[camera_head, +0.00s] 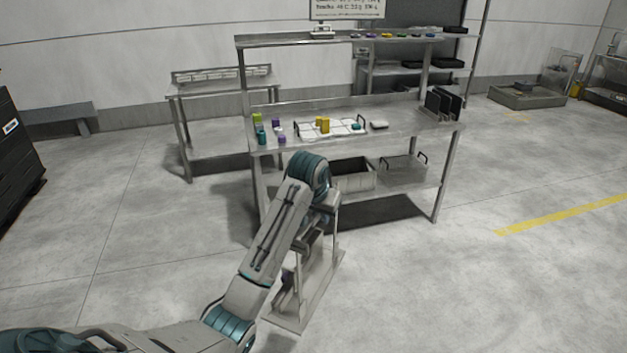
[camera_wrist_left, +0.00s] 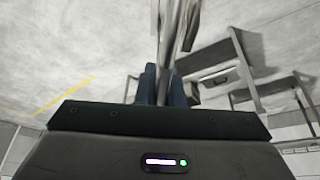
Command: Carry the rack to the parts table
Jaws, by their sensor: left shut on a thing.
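The rack (camera_head: 306,299) is a grey metal frame with a flat base and an upright post, hanging in front of the table in the head view. Dark items stand in it, partly hidden by my arm. My left gripper (camera_head: 322,207) is at the top of the rack, its fingers mostly hidden behind the wrist. In the left wrist view the gripper (camera_wrist_left: 163,85) is shut on the rack's grey bar (camera_wrist_left: 170,35). The parts table (camera_head: 350,150) is a metal bench beyond the rack, with a white tray (camera_head: 310,130) and small coloured parts on it. My right gripper is not in view.
Yellow, teal and purple parts crowd the table's left half, and black plates (camera_head: 442,104) stand at its right end. Bins (camera_head: 353,176) sit on the lower shelf. A smaller table (camera_head: 222,88) stands behind left. The floor to the right is open, with a yellow line (camera_head: 560,214).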

